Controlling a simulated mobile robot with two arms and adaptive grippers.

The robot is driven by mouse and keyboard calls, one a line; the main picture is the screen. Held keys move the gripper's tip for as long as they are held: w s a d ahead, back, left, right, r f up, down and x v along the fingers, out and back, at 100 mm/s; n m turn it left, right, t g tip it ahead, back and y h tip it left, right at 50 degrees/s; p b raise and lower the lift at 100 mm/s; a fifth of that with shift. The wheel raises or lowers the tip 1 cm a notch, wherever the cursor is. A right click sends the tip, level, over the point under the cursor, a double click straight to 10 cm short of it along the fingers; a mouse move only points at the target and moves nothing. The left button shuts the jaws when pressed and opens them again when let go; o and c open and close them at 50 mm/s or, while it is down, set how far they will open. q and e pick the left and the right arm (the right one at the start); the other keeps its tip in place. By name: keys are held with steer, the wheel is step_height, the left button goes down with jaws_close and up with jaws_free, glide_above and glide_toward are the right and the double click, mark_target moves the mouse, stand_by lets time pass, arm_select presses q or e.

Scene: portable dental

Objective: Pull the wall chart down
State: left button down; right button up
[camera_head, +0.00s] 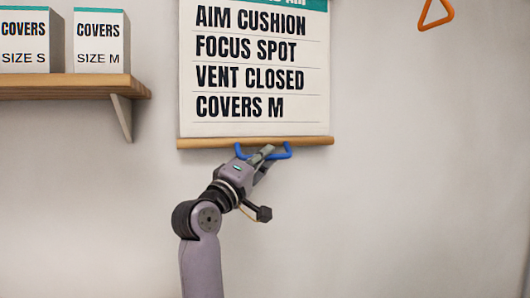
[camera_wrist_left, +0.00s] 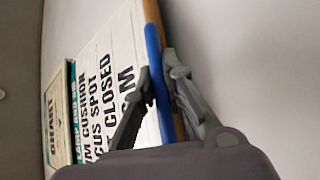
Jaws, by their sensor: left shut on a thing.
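The wall chart (camera_head: 255,75) hangs on the wall, white with black lines of text, the lowest reading "COVERS M". A wooden rod (camera_head: 200,143) runs along its bottom edge, with a blue pull handle (camera_head: 287,151) below it. My left gripper (camera_head: 266,152) is shut on the blue handle from below. In the left wrist view, the blue handle (camera_wrist_left: 153,45) passes between the fingers of my left gripper (camera_wrist_left: 160,92), with the chart (camera_wrist_left: 110,60) behind. The chart's top edge is out of the head view. My right gripper is not in view.
A wooden shelf (camera_head: 70,87) on the left wall holds two boxes, covers size S (camera_head: 24,42) and covers size M (camera_head: 100,42). An orange triangular handle (camera_head: 435,14) hangs at the upper right. The wall below the chart is bare.

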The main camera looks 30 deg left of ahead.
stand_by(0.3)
arm_select(q)
steer(key=c, duration=1.7)
jaws_free()
steer(key=shift+o, duration=0.2)
steer(key=v, duration=1.2)
